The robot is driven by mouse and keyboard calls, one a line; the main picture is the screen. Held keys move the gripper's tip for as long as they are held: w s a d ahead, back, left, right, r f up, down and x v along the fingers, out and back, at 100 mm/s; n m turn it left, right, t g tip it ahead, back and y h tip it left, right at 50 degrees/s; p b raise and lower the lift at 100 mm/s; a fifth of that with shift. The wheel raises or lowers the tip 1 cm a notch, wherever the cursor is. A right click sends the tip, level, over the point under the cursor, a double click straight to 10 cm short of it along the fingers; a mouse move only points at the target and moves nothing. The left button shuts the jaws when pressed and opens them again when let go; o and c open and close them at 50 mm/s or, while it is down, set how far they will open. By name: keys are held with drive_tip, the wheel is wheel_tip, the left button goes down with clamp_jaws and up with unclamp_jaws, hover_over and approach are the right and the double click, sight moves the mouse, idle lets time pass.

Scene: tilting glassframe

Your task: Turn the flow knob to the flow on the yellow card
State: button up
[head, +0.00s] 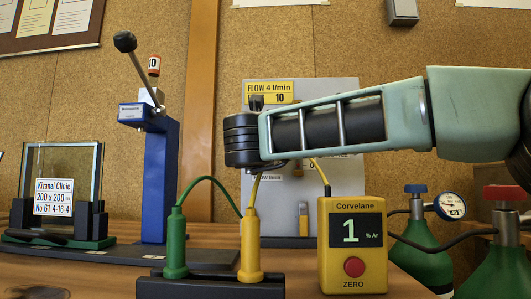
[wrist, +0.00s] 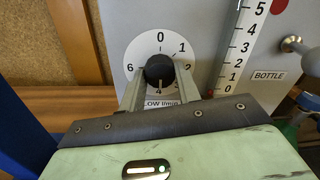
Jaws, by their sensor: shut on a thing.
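The yellow card (head: 285,88) on the grey panel (head: 342,92) reads FLOW 4 l/min in the head view. The black flow knob (wrist: 159,67) sits on a round white dial (wrist: 142,50) in the wrist view. The dial has 0 at the top, 1 and 2 on the right and 6 on the left. A pale mark low on the knob points down, by what looks like 4. My gripper (wrist: 160,82) is shut on the knob, one finger on each side. In the head view my arm hides the knob and the gripper's fingers.
A numbered flow scale (wrist: 236,48) and a BOTTLE fitting (wrist: 292,44) are right of the dial. A yellow meter (head: 353,270) reading 1, green and yellow plugs (head: 175,245), a blue stand (head: 154,190) and green bottles (head: 424,250) stand around the panel.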

drive_tip(key=shift+f, duration=0.1)
drive_tip(key=o, duration=1)
drive_tip(key=shift+s, duration=0.1)
drive_tip(key=shift+s+a+f+p, duration=0.15)
drive_tip(key=shift+s+a+p, duration=0.1)
drive_tip(key=shift+s, duration=2.6)
drive_tip(key=shift+s+a+f+p, duration=0.15)
drive_tip(key=shift+s+a, duration=0.1)
drive_tip(key=shift+s, duration=2.65)
drive_tip(key=shift+s+a+f+p, duration=0.15)
drive_tip(key=shift+s+a+p, duration=0.1)
drive_tip(key=shift+s, duration=2.6)
